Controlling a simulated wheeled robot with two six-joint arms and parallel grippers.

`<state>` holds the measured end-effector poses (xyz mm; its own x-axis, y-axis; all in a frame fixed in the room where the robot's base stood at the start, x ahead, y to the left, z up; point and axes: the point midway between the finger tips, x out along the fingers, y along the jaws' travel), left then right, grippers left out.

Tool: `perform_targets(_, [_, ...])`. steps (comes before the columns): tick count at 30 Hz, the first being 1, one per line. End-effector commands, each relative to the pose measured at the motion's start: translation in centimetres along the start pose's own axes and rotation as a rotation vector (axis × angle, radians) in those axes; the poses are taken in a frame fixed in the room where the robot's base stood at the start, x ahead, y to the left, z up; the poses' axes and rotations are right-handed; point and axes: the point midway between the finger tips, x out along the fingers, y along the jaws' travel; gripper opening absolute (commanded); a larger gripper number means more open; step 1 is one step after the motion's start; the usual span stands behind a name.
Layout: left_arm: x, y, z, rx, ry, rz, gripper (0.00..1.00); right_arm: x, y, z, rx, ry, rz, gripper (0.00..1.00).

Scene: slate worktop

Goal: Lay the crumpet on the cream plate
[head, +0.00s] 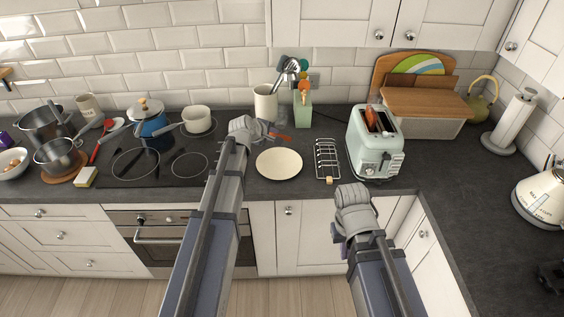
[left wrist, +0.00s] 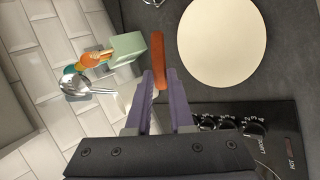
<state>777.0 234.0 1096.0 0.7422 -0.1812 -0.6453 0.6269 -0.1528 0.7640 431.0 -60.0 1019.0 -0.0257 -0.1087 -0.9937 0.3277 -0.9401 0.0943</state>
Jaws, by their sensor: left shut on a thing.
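The cream plate (head: 279,164) is round and bare on the worktop, right of the hob. It also shows in the left wrist view (left wrist: 222,42). My left gripper (head: 270,130) is behind and left of the plate, shut on the crumpet (head: 282,137). In the left wrist view, the crumpet (left wrist: 157,60) is a thin reddish-brown slab seen edge-on at the purple fingertips (left wrist: 160,82), beside the plate and apart from it in the picture. My right gripper (head: 351,192) is over the worktop's front edge; its fingers cannot be made out.
A toaster (head: 365,152) with brown pieces in its slots stands right of a wire rack (head: 321,157). A utensil crock (head: 264,105) and a green block (head: 303,112) stand behind the plate. The hob with pots is at left. A bread bin (head: 425,120) is at back right.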

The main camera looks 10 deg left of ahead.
Motion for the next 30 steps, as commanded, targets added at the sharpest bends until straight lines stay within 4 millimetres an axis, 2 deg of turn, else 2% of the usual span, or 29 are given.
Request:
perform_targets(8, [0.8, -1.0, 0.0, 0.000, 0.000, 0.000, 0.00, 1.3, -0.1, -0.1, 0.000, 0.000, 0.000, 0.00])
perform_targets(24, [5.4, -6.4, 0.0, 0.000, 0.000, 0.000, 0.00, 8.3, -0.8, -0.5, 0.002, 0.000, 0.000, 0.00])
perform_targets(30, [6.4, -7.6, 0.0, 0.000, 0.000, 0.000, 0.00, 9.9, -0.9, -0.6, 0.002, 0.000, 0.000, 0.00])
